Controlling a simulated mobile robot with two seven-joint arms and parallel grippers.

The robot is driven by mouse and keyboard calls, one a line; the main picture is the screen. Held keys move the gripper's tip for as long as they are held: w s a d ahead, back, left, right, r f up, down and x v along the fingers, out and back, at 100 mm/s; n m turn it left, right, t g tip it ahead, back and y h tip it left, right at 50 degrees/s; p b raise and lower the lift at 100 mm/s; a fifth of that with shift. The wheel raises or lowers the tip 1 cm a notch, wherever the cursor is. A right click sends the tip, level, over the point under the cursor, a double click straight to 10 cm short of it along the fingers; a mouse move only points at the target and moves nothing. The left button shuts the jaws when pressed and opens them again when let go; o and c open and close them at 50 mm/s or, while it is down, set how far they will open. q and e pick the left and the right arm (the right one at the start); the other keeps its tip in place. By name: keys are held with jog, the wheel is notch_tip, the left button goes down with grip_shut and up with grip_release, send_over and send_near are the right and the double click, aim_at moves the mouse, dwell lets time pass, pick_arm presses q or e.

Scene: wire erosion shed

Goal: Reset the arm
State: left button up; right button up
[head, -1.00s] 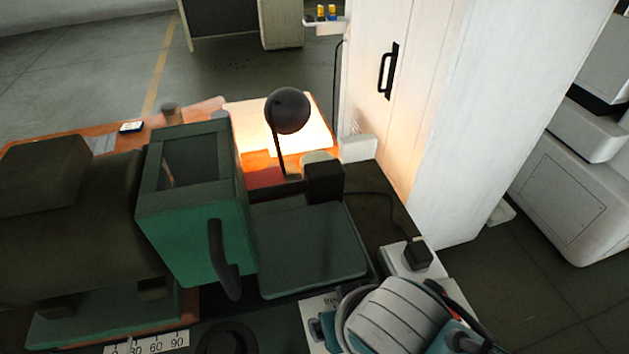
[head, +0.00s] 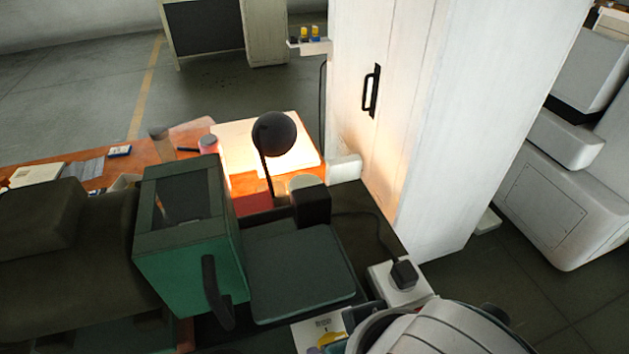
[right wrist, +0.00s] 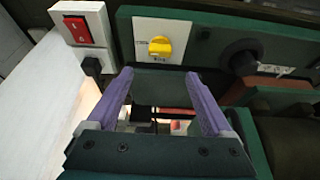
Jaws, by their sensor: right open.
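My right arm (head: 445,332) comes in at the bottom right of the head view, and its gripper is hidden there. In the right wrist view my right gripper (right wrist: 158,80) is open, with two purple fingers spread apart and nothing held between them. Beyond the fingertips is a yellow knob (right wrist: 160,46) on a white plate, set in a dark green panel. The fingers look apart from the knob. The knob also shows partly at the bottom of the head view (head: 328,340). My left gripper is in neither view.
A red switch (right wrist: 76,30) on a white box is beside the knob plate. A green machine housing (head: 190,245) with a black handle stands left of a flat dark plate (head: 298,270). A black lamp (head: 274,132) and white cabinet (head: 450,110) stand behind. Open floor lies at the upper left.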

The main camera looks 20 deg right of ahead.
dwell(0.5)
jog(key=s+d+r+n+g, duration=0.1)
jog(key=s+d+r, duration=0.7)
jog(key=d+r, duration=0.15)
notch_tip(320, 180, up, 18)
jog(key=p, duration=1.7)
jog(key=shift+n, duration=0.4)
jog(key=shift+s+a+r, duration=0.1)
